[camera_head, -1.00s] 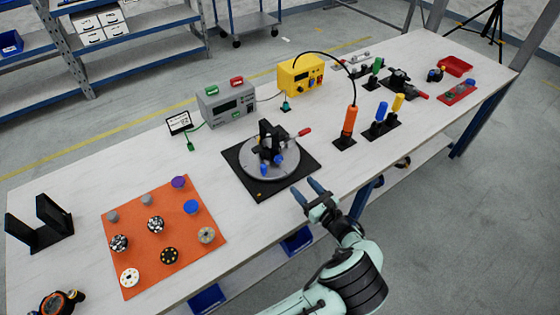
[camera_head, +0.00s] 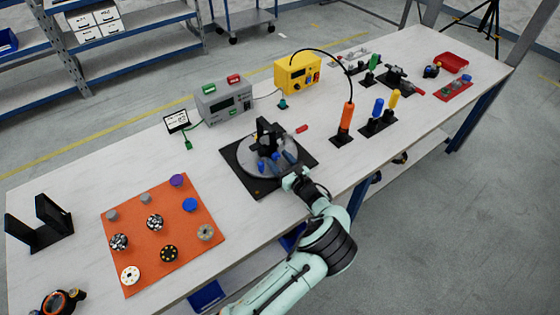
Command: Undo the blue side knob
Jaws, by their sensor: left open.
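A round grey turntable plate (camera_head: 246,168) sits on a black square base (camera_head: 236,184) near the front edge of the table. A black upright fixture (camera_head: 266,132) stands on it, with a red-ended handle (camera_head: 302,129) pointing right. Small blue knobs show low on the front side of the fixture, one of them at the left (camera_head: 262,166). My left gripper (camera_head: 281,159) is open, its dark fingers over the plate's front right, close to the blue knobs. The fingers partly cover this area, so I cannot tell whether they touch a knob. My right gripper is not in view.
An orange mat (camera_head: 137,205) with several round parts lies to the left. Grey (camera_head: 224,103) and yellow (camera_head: 298,73) instrument boxes stand behind. An orange-handled tool (camera_head: 347,116) and blue and yellow handles (camera_head: 379,108) stand upright to the right.

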